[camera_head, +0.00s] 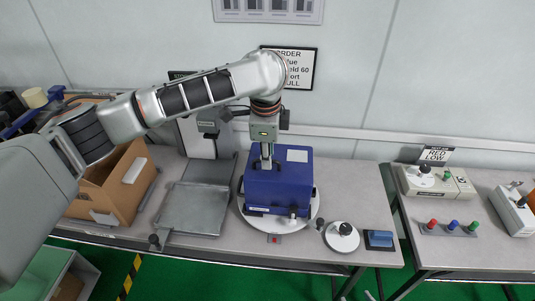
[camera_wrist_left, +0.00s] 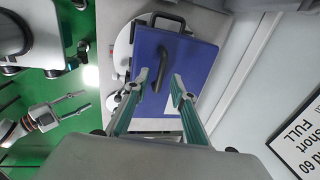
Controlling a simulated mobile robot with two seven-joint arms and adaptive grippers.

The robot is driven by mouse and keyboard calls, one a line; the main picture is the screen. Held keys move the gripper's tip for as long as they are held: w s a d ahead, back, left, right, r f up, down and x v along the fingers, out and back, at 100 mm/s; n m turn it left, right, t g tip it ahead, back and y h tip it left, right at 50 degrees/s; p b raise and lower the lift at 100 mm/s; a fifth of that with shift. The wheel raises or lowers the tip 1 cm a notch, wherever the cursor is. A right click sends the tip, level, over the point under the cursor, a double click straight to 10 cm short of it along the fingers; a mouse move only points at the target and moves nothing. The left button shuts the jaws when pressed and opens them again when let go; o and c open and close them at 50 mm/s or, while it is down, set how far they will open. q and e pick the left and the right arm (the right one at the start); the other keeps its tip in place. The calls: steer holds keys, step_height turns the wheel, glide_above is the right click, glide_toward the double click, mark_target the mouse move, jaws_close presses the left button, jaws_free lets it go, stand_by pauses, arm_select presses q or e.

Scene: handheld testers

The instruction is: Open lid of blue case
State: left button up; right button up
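The blue case (camera_head: 278,182) stands on a round white turntable (camera_head: 243,208) on the bench, with its lid down and a white label on top. My left gripper (camera_head: 266,163) is above the left part of the lid. In the left wrist view the blue case (camera_wrist_left: 205,60) lies beyond the open left fingers (camera_wrist_left: 160,84). A black bar-like handle (camera_wrist_left: 161,66) shows between them; I cannot tell if they touch it. A curved black part (camera_wrist_left: 166,19) sits near the case's edge. My right gripper (camera_wrist_left: 72,103) shows only in the left wrist view, with its fingers apart and empty.
A grey tray (camera_head: 196,208) and a cardboard box (camera_head: 104,190) stand left of the case. A round white disc with a black knob (camera_head: 342,236) and a blue block on a dark pad (camera_head: 380,239) lie to its right. A second bench (camera_head: 480,250) stands farther right.

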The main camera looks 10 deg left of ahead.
arm_select(q)
steer(key=shift+f, duration=0.15)
jaws_close()
steer(key=shift+w, duration=0.1)
